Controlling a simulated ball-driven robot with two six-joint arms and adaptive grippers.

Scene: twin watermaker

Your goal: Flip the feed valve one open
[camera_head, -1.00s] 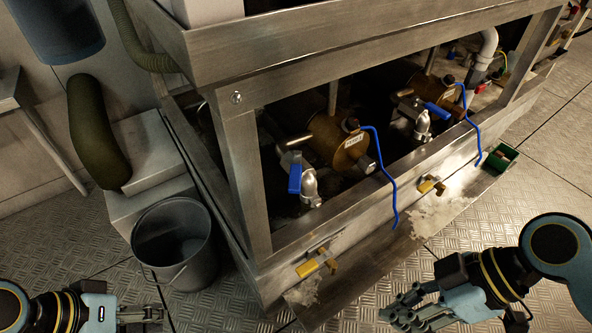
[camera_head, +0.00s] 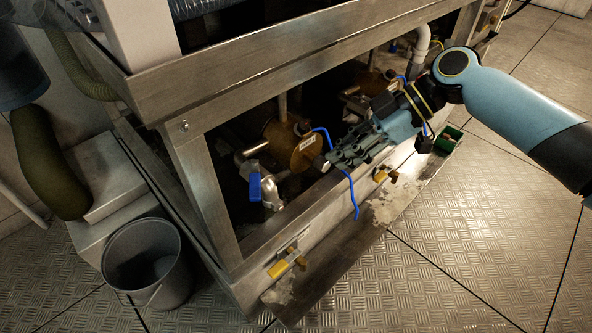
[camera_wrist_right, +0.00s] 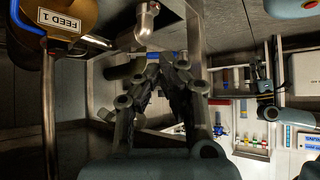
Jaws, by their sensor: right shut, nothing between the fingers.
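The brass feed body (camera_head: 290,143) with a pale label sits inside the metal frame; in the wrist view the label on the brass body (camera_wrist_right: 50,22) reads FEED 1. Below and left of it in the head view is a valve with a blue lever handle (camera_head: 255,188), which hangs down beside a silver fitting (camera_head: 270,192). My right gripper (camera_head: 334,160) is at the frame opening, to the right of the brass body, apart from the blue lever. Its fingers (camera_wrist_right: 168,62) are shut and empty. My left gripper is out of view.
A thin blue hose (camera_head: 350,190) hangs close to my right gripper. The frame's lower rail and corner post (camera_head: 210,200) border the opening. Yellow-handled valves (camera_head: 278,268) sit on the lower front. A grey bucket (camera_head: 150,265) stands at left. The floor at right is clear.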

